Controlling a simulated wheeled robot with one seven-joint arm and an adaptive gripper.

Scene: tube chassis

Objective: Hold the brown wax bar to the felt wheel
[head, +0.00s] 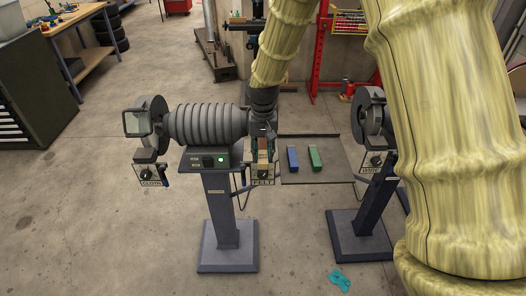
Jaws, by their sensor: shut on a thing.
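My gripper (263,148) is at the right end of the grey machine, above the plate marked FELT (263,181). It is shut on a small brown wax bar (263,155), which shows only in part between the dark fingers. The felt wheel at that end is mostly hidden behind my gripper and wrist, so I cannot tell whether the bar touches it. The machine (208,124) has a ribbed body on a pedestal. A green light shows on its switch box (208,160).
A blue bar (292,160) and a green bar (315,158) lie on a dark tray (335,172) to the right. A wheel (150,118) sits at the machine's left end above a CLOTH plate (151,177). Another machine (372,125) stands right. A teal rag (339,280) lies on the floor.

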